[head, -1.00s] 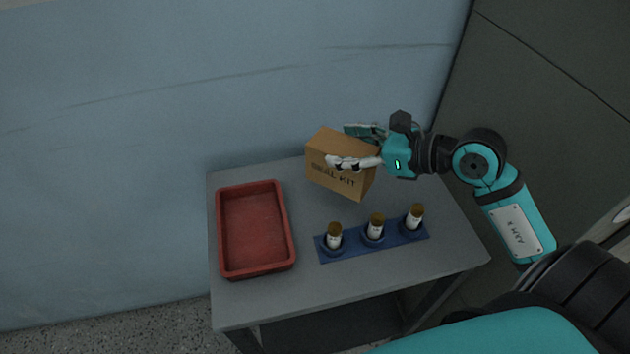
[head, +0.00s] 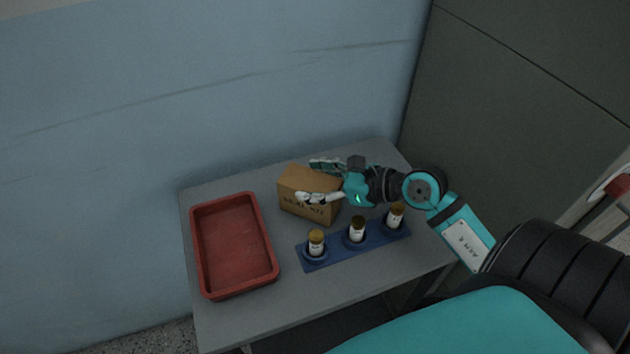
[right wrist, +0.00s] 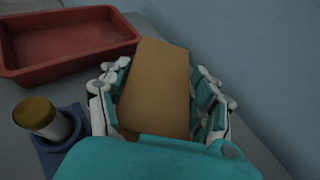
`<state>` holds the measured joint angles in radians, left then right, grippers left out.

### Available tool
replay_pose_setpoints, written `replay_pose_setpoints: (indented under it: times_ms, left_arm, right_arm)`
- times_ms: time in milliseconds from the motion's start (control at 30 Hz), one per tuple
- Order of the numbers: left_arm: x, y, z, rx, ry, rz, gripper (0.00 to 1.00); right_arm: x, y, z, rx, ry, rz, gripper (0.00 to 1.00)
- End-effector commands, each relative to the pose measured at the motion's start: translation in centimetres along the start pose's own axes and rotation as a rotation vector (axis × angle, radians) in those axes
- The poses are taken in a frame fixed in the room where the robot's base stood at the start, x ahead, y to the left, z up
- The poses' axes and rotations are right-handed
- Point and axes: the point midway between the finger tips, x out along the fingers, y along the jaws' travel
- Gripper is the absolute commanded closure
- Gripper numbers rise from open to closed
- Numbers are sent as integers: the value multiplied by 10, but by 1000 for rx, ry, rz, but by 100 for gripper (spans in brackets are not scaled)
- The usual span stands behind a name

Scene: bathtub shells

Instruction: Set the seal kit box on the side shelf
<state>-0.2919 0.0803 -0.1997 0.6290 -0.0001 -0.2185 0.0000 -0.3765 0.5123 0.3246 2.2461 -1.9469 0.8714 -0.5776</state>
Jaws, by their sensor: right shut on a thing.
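The seal kit box (head: 305,207) is a brown cardboard box with dark lettering on its front. It is at the back of the grey table (head: 330,294), close to the blue wall. My right gripper (head: 323,182) is shut on the box, with fingers on two opposite sides. In the right wrist view the box (right wrist: 156,85) fills the space between the fingers. I cannot tell whether its bottom touches the table. My left gripper is not in view. I cannot clearly identify a side shelf.
A red tray (head: 268,277), empty, lies left of the box. In front of the box a blue rack (head: 337,255) holds three brown-capped bottles, the middle one (head: 356,230) near my gripper. A dark panel (head: 500,120) stands right of the table.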

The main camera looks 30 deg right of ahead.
Motion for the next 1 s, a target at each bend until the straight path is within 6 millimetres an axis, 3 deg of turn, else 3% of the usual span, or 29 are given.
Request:
replay_pose_setpoints:
  times_ms: [267,300,467,833,1000]
  left_arm:
    - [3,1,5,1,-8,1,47]
    - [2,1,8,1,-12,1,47]
    - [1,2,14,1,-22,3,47]
    - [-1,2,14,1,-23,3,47]
    - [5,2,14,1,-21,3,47]
  right_arm:
    - [1,0,-2,0,-2,0,82]
    - [1,0,-2,0,0,0,33]
    - [1,0,-2,1,0,0,12]
    - [-2,0,1,1,1,0,11]
    - [-28,0,-2,0,5,-1,11]
